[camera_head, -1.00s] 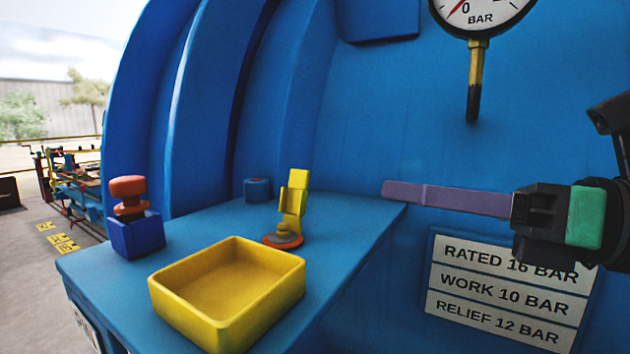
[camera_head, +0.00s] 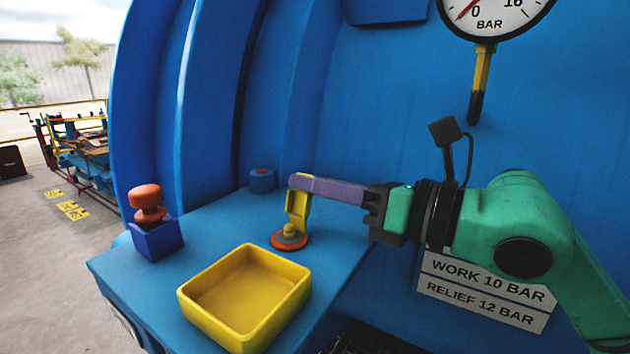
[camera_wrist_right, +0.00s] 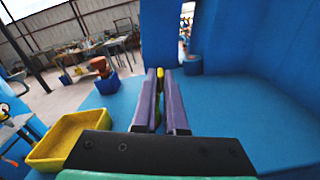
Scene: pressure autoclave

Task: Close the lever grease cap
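The lever grease cap has an orange-red round base (camera_head: 290,241) on the blue ledge, with a yellow lever (camera_head: 298,212) standing upright from it. My right gripper (camera_head: 296,184) comes in level from the right, and its purple fingers reach the top of the lever. In the right wrist view the fingers (camera_wrist_right: 161,74) are slightly parted, and a small yellow part (camera_wrist_right: 161,71) shows at their tips. Whether they press on the lever from both sides is not clear. My left gripper is in neither view.
A yellow open tray (camera_head: 246,300) stands in front of the cap. A blue box with an orange-red knob (camera_head: 147,200) is at the left, and a small blue cylinder (camera_head: 262,180) is behind. The blue curved wall rises behind the ledge, with a gauge (camera_head: 490,14) above.

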